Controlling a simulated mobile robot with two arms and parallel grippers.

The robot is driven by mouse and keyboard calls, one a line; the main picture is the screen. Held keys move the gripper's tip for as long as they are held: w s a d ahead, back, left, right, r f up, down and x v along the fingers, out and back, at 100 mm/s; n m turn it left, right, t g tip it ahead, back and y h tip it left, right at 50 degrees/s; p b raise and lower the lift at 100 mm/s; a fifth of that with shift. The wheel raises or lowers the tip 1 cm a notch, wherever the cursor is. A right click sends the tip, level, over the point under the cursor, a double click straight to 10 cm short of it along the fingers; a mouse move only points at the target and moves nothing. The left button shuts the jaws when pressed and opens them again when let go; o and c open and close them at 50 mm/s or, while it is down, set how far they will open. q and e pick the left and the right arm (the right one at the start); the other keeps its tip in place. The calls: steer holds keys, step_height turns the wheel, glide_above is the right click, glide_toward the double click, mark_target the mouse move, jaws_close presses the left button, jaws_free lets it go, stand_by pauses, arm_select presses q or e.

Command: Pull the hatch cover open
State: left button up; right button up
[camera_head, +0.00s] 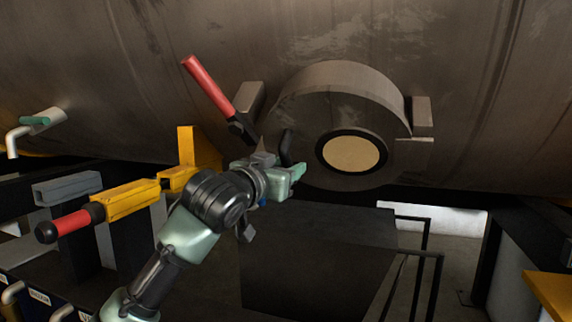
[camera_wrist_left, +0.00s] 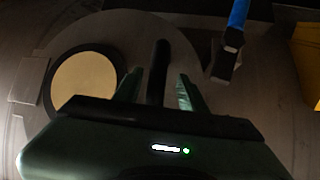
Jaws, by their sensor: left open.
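The hatch cover (camera_head: 345,112) is a round grey door on the large tank, with a pale yellow disc (camera_head: 352,154) in a black ring. A black handle bar (camera_head: 287,148) stands out at its left side. My left gripper (camera_head: 291,171) is at this handle, open. In the left wrist view the cover's disc (camera_wrist_left: 84,86) is at left, and the black handle (camera_wrist_left: 158,72) lies between the two spread fingers (camera_wrist_left: 158,90). I cannot tell whether either finger touches it. My right gripper is not in view.
A red-handled lever (camera_head: 207,84) sits upper left of the cover. The wrist view shows a blue-handled lever (camera_wrist_left: 237,22) beside the handle. A yellow bracket with a red grip (camera_head: 75,222) is at left. A dark box (camera_head: 315,260) and black railing (camera_head: 437,285) lie below.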

arm_select(q)
steer(key=shift+s+r, duration=0.1)
steer(key=shift+s, duration=0.1)
steer(key=c, duration=0.3)
jaws_close()
steer(key=shift+r, duration=0.1)
steer(key=shift+d, duration=0.1)
stand_by(0.6)
